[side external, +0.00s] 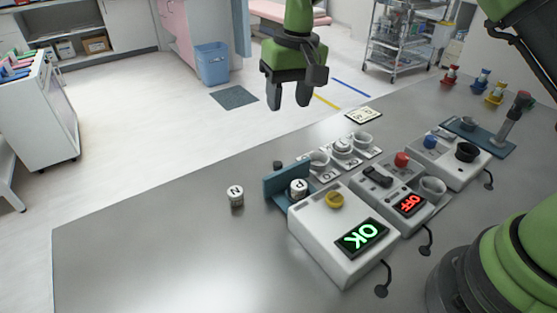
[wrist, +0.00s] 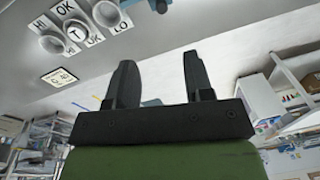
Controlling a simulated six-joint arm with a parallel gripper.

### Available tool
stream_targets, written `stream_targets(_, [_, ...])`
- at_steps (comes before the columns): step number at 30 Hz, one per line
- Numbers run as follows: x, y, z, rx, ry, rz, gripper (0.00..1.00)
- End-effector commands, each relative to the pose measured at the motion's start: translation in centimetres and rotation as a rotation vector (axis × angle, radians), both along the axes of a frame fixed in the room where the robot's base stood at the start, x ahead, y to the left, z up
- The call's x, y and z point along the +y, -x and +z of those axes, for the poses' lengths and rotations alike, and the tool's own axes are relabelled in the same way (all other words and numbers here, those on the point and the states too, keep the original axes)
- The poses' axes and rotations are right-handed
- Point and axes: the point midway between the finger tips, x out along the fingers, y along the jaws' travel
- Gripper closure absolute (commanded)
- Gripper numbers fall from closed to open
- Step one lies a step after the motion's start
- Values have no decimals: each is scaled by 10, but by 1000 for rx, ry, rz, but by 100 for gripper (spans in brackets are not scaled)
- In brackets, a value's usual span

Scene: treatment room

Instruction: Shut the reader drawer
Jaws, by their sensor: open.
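The reader (side external: 338,228) is a white box with a green lit "OK" display (side external: 361,237) and a yellow button (side external: 334,200). Its blue drawer (side external: 287,180) sticks out at the back left side, with an upright blue front panel. A small white cylinder marked "N" (side external: 298,188) sits in the drawer behind the panel. My gripper (side external: 288,104) is open and empty, pointing down, above and beyond the drawer in the side view. Its two dark fingers also show in the wrist view (wrist: 158,62), with nothing between them. The drawer is not clearly seen there.
A loose "N" cylinder (side external: 236,195) stands on the metal table left of the drawer. Labelled cups (side external: 342,148) stand behind the reader and also show in the wrist view (wrist: 74,33). A device with a red "OFF" display (side external: 410,204) is right of the reader. The table's left part is clear.

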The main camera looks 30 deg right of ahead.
Motion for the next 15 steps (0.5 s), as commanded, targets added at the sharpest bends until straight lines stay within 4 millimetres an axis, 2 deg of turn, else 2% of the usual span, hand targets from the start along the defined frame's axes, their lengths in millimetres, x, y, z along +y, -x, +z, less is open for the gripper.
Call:
stream_targets(1, [3, -5, -18, 24, 9, 7, 53])
stream_targets(3, [6, -9, -34, 43, 19, 14, 53])
stream_targets(6, [8, -12, -49, 61, 29, 20, 53])
stream_targets(11, [10, -13, -62, 69, 33, 23, 53])
stream_targets(15, [10, -12, -84, 71, 32, 23, 53])
